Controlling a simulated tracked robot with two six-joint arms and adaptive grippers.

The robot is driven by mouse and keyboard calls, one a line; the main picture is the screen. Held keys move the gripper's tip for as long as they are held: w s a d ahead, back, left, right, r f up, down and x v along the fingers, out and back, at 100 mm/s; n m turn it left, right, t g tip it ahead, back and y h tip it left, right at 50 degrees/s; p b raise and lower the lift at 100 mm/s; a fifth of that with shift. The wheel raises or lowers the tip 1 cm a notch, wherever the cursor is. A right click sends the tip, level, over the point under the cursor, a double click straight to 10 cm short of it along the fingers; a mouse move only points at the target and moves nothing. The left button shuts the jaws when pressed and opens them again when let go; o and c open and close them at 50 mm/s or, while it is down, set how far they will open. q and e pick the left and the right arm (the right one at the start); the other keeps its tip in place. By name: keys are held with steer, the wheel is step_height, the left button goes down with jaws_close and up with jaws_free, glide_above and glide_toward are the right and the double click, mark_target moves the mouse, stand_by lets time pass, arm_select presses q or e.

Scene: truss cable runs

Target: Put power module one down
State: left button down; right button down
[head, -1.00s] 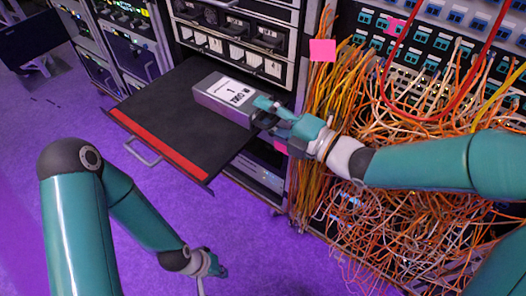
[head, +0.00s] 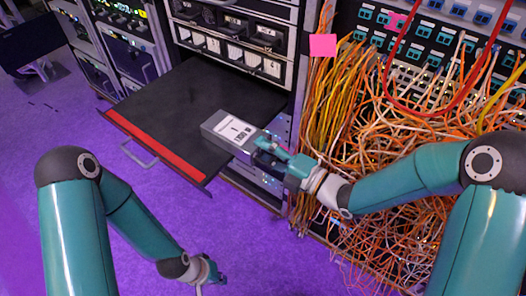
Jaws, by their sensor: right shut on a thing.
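Power module one is a grey box (head: 213,127) with a white label marked 1. My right gripper (head: 268,150) is shut on its right end. The module is at the right front corner of a black pulled-out shelf (head: 165,105) with a red front strip; part of it overlaps the shelf's right edge in the picture. I cannot tell whether it touches the shelf. My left gripper (head: 208,275) hangs low over the purple floor, away from the shelf; its fingers are too small to read.
A rack (head: 240,45) with several numbered module slots stands above the shelf. Dense orange and yellow cables (head: 400,140) hang at the right, close behind my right arm. A pink note (head: 323,45) is on the rack's side. Most of the shelf is bare.

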steer(key=shift+r, duration=0.1)
steer(key=c, duration=0.6)
jaws_free()
steer(key=shift+d, duration=0.1)
